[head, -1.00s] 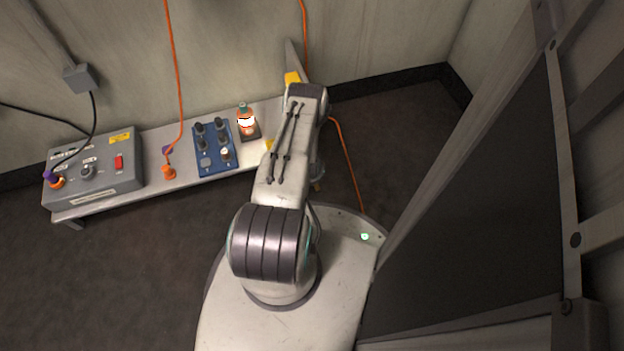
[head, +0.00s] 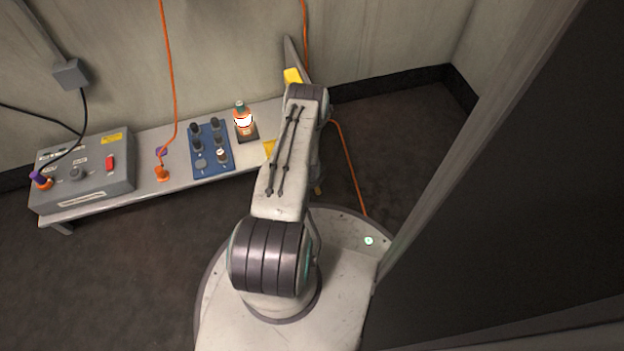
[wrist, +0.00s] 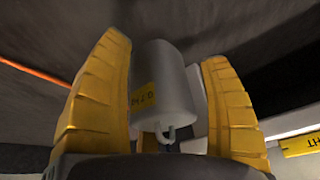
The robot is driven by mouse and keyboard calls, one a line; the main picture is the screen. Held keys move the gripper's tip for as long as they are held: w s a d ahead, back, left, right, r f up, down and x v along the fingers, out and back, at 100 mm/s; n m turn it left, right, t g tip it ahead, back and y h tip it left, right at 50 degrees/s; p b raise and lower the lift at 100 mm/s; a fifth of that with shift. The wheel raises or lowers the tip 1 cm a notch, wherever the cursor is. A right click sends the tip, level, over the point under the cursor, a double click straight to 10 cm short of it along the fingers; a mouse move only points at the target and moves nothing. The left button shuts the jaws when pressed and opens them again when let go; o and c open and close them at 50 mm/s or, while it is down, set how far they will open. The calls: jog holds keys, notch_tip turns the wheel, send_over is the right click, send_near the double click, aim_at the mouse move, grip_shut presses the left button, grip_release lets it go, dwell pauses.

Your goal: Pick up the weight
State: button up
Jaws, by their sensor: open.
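The weight (wrist: 163,85) is a light grey cylinder with a yellow label and a small hook, seen in the wrist view. It sits between the two yellow fingers of my gripper (wrist: 170,95). The fingers are open, one on each side of it. A dark gap shows between the weight and the left finger; whether the right finger touches it I cannot tell. In the head view my arm hides the weight and the fingers.
A low bench (head: 140,190) along the wall holds a grey control box (head: 85,180), a blue panel with knobs (head: 212,150) and a glowing lamp (head: 243,122). Orange cables (head: 350,165) hang and run nearby. A large dark panel (head: 510,200) stands close on the right.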

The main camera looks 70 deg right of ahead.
jog(key=shift+c, duration=0.3)
jog(key=c, duration=1.2)
jog(key=shift+o, duration=0.2)
jog(key=shift+r, duration=0.1)
